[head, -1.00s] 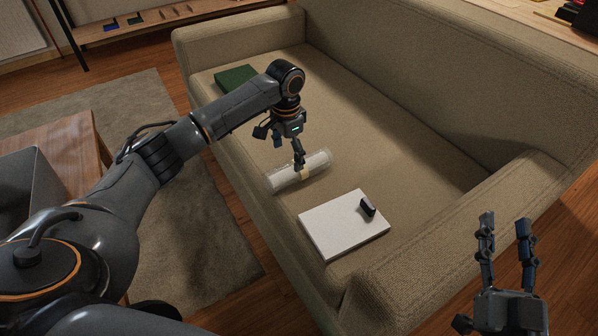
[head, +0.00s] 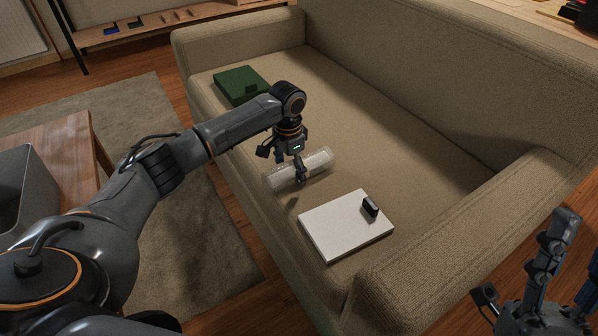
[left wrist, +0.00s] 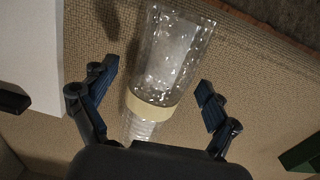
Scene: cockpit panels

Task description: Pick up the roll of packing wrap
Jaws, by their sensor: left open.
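The roll of packing wrap (head: 318,162) lies on the sofa seat, a clear, shiny cylinder. In the left wrist view the roll (left wrist: 172,55) shows a pale yellow band around it. My left gripper (head: 290,175) is over the roll, pointing down. In the left wrist view its open fingers (left wrist: 157,98) stand on either side of the roll near the band, with gaps to both sides. My right gripper (head: 572,255) is at the lower right of the head view, away from the roll, its fingers apart and partly cut off by the frame edge.
A white flat box (head: 340,232) with a small dark object (head: 370,206) on it lies on the seat in front of the roll. A green box (head: 238,82) lies at the far end. The sofa's backrest (head: 440,85) rises behind; the seat between is clear.

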